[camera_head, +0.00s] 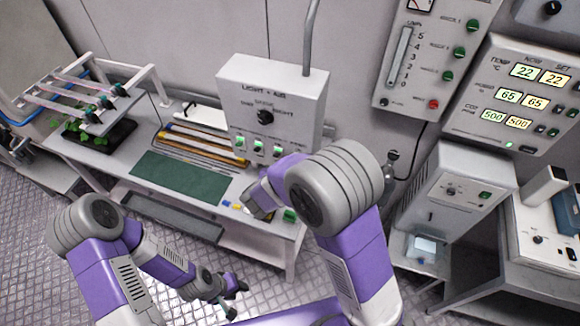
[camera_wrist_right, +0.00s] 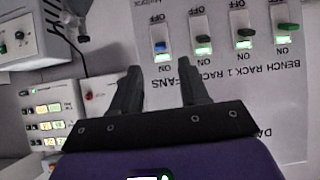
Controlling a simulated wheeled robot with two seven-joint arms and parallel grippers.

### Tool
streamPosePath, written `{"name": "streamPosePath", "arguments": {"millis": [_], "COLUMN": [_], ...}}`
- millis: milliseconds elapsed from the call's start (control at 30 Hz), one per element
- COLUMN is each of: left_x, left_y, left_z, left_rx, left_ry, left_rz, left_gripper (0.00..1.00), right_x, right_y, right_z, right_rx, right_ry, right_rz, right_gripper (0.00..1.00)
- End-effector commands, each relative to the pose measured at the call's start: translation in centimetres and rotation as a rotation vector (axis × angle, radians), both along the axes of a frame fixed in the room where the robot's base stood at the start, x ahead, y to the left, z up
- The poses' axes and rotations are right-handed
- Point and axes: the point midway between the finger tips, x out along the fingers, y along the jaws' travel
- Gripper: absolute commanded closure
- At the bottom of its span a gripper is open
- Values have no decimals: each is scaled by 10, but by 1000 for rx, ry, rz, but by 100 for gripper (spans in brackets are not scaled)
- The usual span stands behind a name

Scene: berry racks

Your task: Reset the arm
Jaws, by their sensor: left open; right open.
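My left gripper (camera_head: 232,292) shows low in the head view, below the bench's front edge and over the tiled floor. Its fingers are apart and empty. My right arm (camera_head: 350,225) rises from the lower right and bends left in front of the bench's right end. Its gripper is mostly hidden behind the arm in the head view. In the right wrist view my right gripper (camera_wrist_right: 160,88) has its two dark fingers apart with nothing between them. They point at a white switch panel (camera_wrist_right: 222,90) whose lettering appears upside down.
A white bench (camera_head: 130,172) carries a green mat (camera_head: 183,175), a rack of berry plants (camera_head: 85,98) and a light and air control box (camera_head: 290,95). Wall panels and a cabinet (camera_head: 450,190) stand at right. Tiled floor (camera_head: 40,255) is clear at lower left.

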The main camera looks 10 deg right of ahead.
Motion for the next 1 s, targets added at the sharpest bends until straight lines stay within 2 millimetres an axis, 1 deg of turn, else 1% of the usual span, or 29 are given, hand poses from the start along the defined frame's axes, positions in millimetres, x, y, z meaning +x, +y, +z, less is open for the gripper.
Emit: {"name": "streamPosePath", "arguments": {"millis": [533,633,667,733,767,833,867,900,967,1000], "left_x": [0,0,0,0,0,0,0,0,0,0], "left_y": [0,0,0,0,0,0,0,0,0,0], "left_z": [0,0,0,0,0,0,0,0,0,0], "left_rx": [0,0,0,0,0,0,0,0,0,0], "left_ry": [0,0,0,0,0,0,0,0,0,0], "left_rz": [0,0,0,0,0,0,0,0,0,0], "left_gripper": [57,57,57,57,57,57,57,57,57,57], "right_x": [-2,-2,-2,-5,-6,-16,-22,-32,-51,-66], "right_y": [1,-2,-4,-10,-13,-19,-21,-23,-23,-22], "right_z": [1,-7,-13,-34,-46,-79,-95,-116,-145,-163], "right_rx": [1,2,5,14,24,56,78,111,170,214], "right_ry": [1,14,25,62,84,152,187,237,313,365], "right_rz": [0,10,21,53,73,128,152,186,235,265], "right_gripper": [55,55,55,55,55,55,55,55,55,55]}}
